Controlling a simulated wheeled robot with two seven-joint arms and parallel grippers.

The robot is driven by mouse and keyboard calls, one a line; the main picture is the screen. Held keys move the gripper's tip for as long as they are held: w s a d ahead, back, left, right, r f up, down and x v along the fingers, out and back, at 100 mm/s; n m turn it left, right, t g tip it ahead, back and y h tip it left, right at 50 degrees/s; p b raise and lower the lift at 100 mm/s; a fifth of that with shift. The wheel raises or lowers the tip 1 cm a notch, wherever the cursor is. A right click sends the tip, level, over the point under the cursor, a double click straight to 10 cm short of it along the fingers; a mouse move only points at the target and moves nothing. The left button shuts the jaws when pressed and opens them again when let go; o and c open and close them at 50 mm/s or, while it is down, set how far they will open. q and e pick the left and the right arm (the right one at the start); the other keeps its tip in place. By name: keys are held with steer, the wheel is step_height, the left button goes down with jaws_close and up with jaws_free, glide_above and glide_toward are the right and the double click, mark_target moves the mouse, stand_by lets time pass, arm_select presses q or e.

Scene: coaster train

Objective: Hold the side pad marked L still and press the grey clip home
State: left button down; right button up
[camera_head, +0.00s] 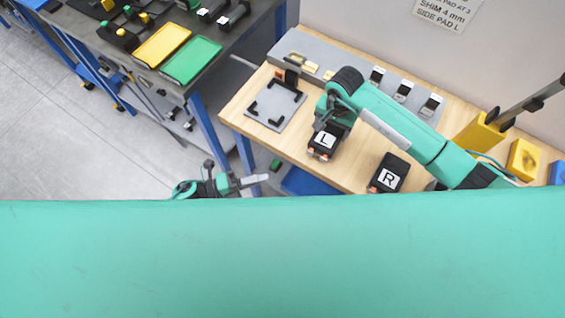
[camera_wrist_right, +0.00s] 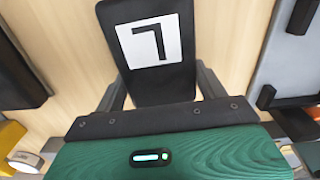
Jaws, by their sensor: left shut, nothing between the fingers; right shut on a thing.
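The side pad marked L (camera_head: 326,139) is a black block with a white label, near the front edge of the wooden table. My right gripper (camera_head: 322,127) is shut on it from above; in the right wrist view the pad (camera_wrist_right: 150,85) sits between the two fingers. The pad's label is upside down there. My left gripper (camera_head: 262,179) is shut and empty, off the table's front edge, apart from the pad. I cannot make out the grey clip for certain in either view.
A second black pad marked R (camera_head: 389,174) lies to the right on the wooden table (camera_head: 350,176). A grey plate with black corner pieces (camera_head: 273,107) lies left of pad L. A grey strip (camera_head: 345,76) holds small parts behind. A blue bin (camera_head: 308,184) is below the front edge.

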arm_select(q)
glide_toward(312, 155)
steer(key=s+d, duration=0.2)
steer(key=d, duration=0.2)
steer(key=shift+w+d, duration=0.3)
steer(key=shift+w, duration=0.25)
steer(key=shift+w+d, duration=0.3)
steer(key=shift+w, duration=0.25)
steer(key=shift+w+d+f, duration=0.1)
steer(key=shift+w+d, duration=0.2)
steer(key=shift+w, duration=0.25)
steer(key=shift+w, duration=0.1)
